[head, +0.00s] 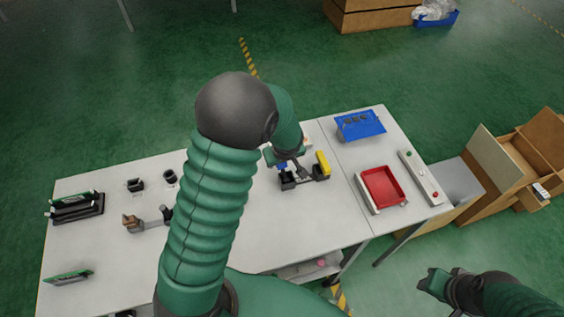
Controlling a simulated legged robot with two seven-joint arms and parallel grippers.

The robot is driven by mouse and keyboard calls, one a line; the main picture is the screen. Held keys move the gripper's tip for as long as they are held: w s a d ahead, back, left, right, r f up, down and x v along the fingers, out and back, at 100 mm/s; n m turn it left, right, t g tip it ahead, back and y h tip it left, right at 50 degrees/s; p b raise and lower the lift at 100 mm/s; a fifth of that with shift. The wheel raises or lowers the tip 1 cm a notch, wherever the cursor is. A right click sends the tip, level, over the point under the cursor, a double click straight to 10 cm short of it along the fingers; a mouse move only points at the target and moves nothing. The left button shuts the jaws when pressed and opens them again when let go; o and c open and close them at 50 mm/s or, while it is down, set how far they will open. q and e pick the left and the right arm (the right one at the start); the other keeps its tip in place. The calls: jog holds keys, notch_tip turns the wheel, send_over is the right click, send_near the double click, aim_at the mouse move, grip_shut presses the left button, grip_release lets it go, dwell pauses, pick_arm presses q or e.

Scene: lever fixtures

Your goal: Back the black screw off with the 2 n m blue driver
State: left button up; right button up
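My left gripper (284,157) is over the middle of the table, above a black fixture (289,181), and is partly hidden by my own arm. A small blue part (282,167), which may be the blue driver, shows directly below the gripper; I cannot tell whether the fingers are closed on it. A yellow driver-like piece (322,164) stands at the right end of the black fixture. I cannot make out the black screw. My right gripper (430,283) is off the table at the lower right, with nothing visible in it; its finger gap is unclear.
A blue tray (373,126) with dark round parts and a red tray (401,189) are on the right. A white strip with buttons (419,177) lies at the right edge. A black rack (78,210) and a brown-and-black fixture (134,224) are on the left.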

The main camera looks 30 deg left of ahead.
pick_arm(q)
jog(key=shift+w+a+f, duration=0.1)
jog(key=shift+f, duration=0.15)
jog(key=shift+s+a+r, duration=0.15)
jog(key=shift+s, duration=0.05)
jog(key=c, duration=0.3)
grip_shut()
